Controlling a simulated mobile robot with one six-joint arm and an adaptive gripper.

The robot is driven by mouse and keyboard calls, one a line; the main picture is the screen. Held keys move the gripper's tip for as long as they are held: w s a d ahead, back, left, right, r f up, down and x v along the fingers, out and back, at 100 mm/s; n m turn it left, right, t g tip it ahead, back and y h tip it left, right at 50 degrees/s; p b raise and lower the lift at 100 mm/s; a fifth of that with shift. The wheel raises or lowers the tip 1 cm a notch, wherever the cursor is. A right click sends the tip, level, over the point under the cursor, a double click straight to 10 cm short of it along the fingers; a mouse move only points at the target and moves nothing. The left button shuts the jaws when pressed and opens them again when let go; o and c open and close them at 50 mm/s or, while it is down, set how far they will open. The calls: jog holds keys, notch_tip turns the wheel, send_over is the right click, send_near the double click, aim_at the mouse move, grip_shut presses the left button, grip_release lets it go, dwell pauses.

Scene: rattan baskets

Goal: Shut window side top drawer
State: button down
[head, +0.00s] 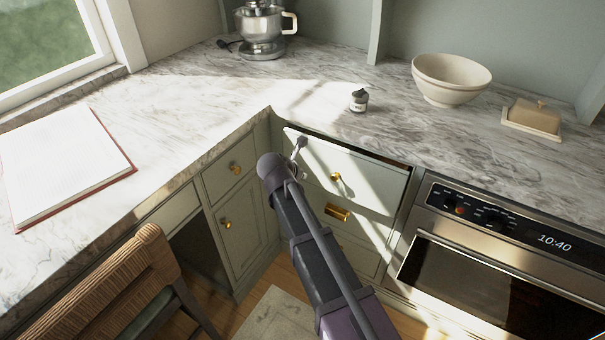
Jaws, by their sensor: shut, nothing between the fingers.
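A pale top drawer (360,178) with a brass knob, just left of the oven, stands slightly out from its cabinet. A dark gap shows along its upper edge beneath the marble counter. My gripper (299,146) is shut and empty at the left end of this drawer front, near its top edge. I cannot tell whether it touches the front. My arm hides part of the drawer's left side and the fronts below. Another small drawer (230,168) with a brass knob, in the cabinet along the window wall, looks flush.
The oven (500,262) is right of the drawer. A wooden chair (130,275) stands at lower left. The counter holds a jar (359,101), bowl (450,80), butter dish (533,117), mixer (262,35) and open book (62,165). The window (42,45) is upper left.

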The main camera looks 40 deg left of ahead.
aim_at(324, 172)
jog(key=s+d+f+t+y+b, duration=0.1)
jog(key=s+f+t+b, duration=0.2)
jog(key=f+t+b, duration=0.5)
jog(key=t+b, duration=0.1)
jog(key=b, duration=1.2)
jog(key=shift+d+f+b, duration=0.3)
jog(key=shift+b, duration=0.05)
jog(key=shift+w, duration=0.15)
jog(key=w, duration=0.4)
jog(key=w+a, duration=0.1)
jog(key=w, duration=0.4)
jog(key=w+a, duration=0.1)
jog(key=w, duration=0.3)
jog(key=shift+w, duration=0.3)
